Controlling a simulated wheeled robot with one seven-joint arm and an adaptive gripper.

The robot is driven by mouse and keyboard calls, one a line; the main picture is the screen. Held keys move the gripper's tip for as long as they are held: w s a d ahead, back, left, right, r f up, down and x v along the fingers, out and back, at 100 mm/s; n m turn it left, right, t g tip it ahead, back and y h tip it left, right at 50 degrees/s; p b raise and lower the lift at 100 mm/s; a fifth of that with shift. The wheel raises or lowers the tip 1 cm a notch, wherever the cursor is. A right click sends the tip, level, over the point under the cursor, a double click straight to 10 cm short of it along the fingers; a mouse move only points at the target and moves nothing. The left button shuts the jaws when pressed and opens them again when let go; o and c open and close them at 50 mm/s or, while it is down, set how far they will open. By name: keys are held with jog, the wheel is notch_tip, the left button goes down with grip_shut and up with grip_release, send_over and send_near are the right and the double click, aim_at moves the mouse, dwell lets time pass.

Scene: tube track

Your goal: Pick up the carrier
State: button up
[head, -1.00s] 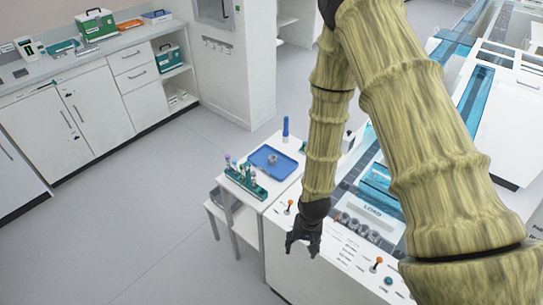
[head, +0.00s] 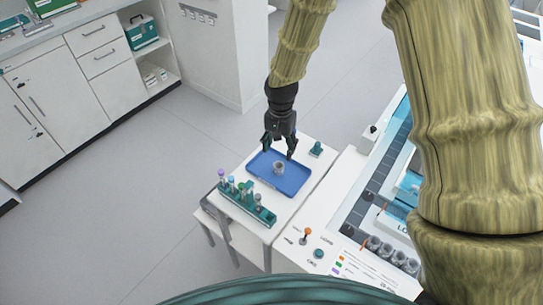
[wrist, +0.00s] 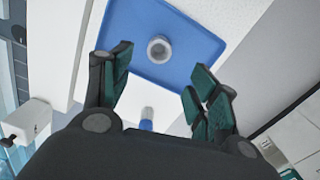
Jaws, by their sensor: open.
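The carrier is a small grey cup-like ring (head: 279,168) on a blue tray (head: 293,187) on the small white side table. In the wrist view the carrier (wrist: 159,48) shows its round opening, on the tray (wrist: 190,72) beyond my fingertips. My gripper (head: 279,148) is above the tray's far part, pointing down. In the wrist view my gripper (wrist: 160,75) has its green-padded fingers spread wide, with nothing between them. The carrier lies ahead of the gap between the fingers, apart from them.
A green rack (head: 247,203) with several capped tubes stands at the table's front left edge. A small teal-topped item (head: 316,149) stands right of the tray. The white track machine (head: 340,215) adjoins on the right, with several grey carriers (head: 385,248) in a row.

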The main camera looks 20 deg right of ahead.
aim_at(278, 166)
jog(key=shift+w, duration=0.65)
jog(key=shift+f+p, duration=0.35)
jog(key=shift+f, duration=0.15)
jog(key=s+f, duration=0.1)
jog(key=s, duration=0.2)
jog(key=shift+f+p, duration=0.35)
jog(key=shift+f, duration=0.05)
jog(key=shift+s+r, duration=0.15)
jog(key=shift+s, duration=0.1)
jog(key=w+f, duration=0.2)
jog(key=f, duration=0.1)
jog(key=shift+w+a+p, duration=0.1)
jog(key=shift+w+p, duration=0.2)
jog(key=shift+p, duration=0.05)
jog(key=shift+f+p, duration=0.3)
jog(key=shift+f, duration=0.15)
jog(key=shift+s+f, duration=0.15)
jog(key=shift+f, duration=0.1)
jog(key=shift+s+f+p, duration=0.4)
jog(key=shift+s+p, duration=0.1)
jog(key=shift+s, duration=0.1)
jog(key=shift+f, duration=0.3)
jog(key=shift+w+f, duration=0.45)
jog(key=shift+f, duration=0.3)
jog(key=shift+s+r, duration=0.25)
jog(key=shift+r, duration=0.05)
jog(key=shift+c, duration=0.5)
jog(key=shift+w+f, duration=0.1)
jog(key=c, duration=0.8)
